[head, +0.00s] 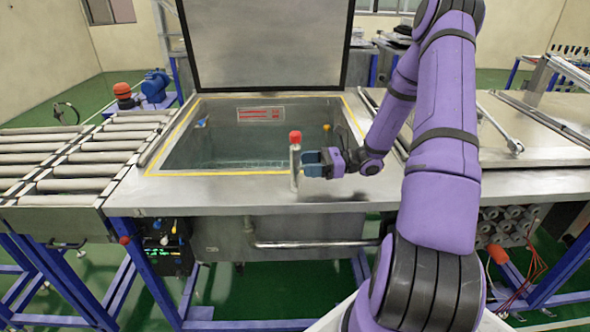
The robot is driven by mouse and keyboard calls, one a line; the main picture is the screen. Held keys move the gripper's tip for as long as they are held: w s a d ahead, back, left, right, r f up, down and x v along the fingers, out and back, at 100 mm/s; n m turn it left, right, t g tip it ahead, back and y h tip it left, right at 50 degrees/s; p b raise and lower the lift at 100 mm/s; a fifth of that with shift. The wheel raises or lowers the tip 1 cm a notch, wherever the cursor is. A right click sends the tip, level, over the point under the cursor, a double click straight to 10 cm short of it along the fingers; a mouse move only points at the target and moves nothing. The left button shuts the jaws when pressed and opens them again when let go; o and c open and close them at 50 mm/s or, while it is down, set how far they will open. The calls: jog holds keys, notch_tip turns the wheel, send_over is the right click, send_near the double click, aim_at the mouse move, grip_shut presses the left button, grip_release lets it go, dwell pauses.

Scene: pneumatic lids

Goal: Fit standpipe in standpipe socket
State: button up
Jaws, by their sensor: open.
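The standpipe (295,168) looks like a slim pale grey tube with a red-orange top. It appears upright at the front rim of the open tank (226,190). My gripper (309,163) is open and points left, with its blue-grey fingertips just right of the tube's upper part. I cannot tell whether they touch it or reach around it. I cannot make out the standpipe socket; the tank floor is partly hidden by the front rim and the water.
A raised lid (268,45) stands behind the tank. A roller conveyor (70,165) is on the left. A closed metal lid (520,140) lies on the right, beyond my arm. A front rail (312,244) runs below the rim. A small yellow-orange item (327,128) is at the tank's back right.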

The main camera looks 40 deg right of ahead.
aim_at(295, 163)
jog(key=shift+x, duration=3)
jog(key=shift+s+f, duration=0.1)
grip_shut()
